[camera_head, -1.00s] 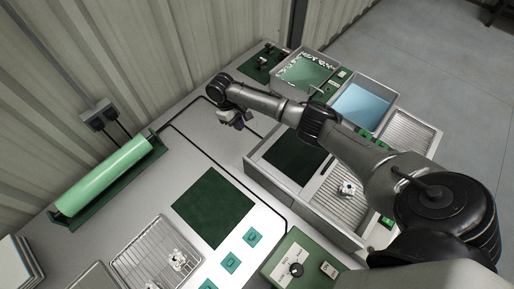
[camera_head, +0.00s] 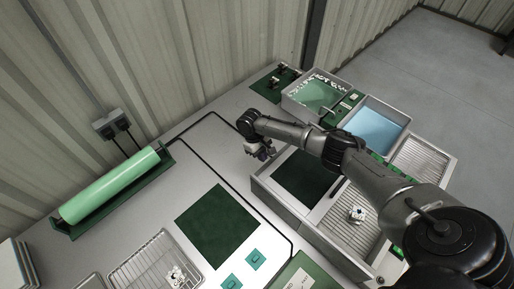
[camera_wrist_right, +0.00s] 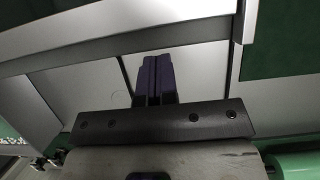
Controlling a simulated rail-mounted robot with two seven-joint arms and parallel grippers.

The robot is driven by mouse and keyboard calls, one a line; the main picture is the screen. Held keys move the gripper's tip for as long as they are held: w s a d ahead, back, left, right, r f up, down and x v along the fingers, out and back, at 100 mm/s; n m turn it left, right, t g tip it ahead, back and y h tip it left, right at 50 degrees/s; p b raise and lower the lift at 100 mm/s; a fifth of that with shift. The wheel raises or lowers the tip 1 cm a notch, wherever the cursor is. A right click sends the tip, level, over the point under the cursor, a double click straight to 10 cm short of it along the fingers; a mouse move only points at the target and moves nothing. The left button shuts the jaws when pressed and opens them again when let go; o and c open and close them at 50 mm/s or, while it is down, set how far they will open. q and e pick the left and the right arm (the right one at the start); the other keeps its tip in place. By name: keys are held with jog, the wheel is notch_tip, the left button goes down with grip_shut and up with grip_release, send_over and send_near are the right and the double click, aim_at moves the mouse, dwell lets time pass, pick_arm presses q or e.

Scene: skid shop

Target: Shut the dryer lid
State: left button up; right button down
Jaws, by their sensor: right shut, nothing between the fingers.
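The dryer appears to be the grey box (camera_head: 270,199) on the bench. A framed dark green panel, which looks like its lid (camera_head: 302,178), covers the back part. The front part is open and shows a wire rack (camera_head: 340,229) with a small white piece (camera_head: 357,214) on it. My right gripper (camera_head: 262,154) is shut and empty, just beyond the box's back edge. In the right wrist view its dark fingers (camera_wrist_right: 154,76) are together close to a grey metal edge (camera_wrist_right: 130,45); I cannot tell whether they touch. My left gripper is not in view.
A green-filled tray (camera_head: 315,96) and a blue-filled tray (camera_head: 376,123) stand behind the box, with a second rack (camera_head: 424,156) at right. A green roll (camera_head: 110,186), a green mat (camera_head: 217,224) and another wire rack (camera_head: 150,265) lie left.

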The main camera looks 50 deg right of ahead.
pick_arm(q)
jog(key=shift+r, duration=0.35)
pick_arm(e)
jog(key=shift+s+a, duration=0.1)
jog(key=shift+s, duration=1)
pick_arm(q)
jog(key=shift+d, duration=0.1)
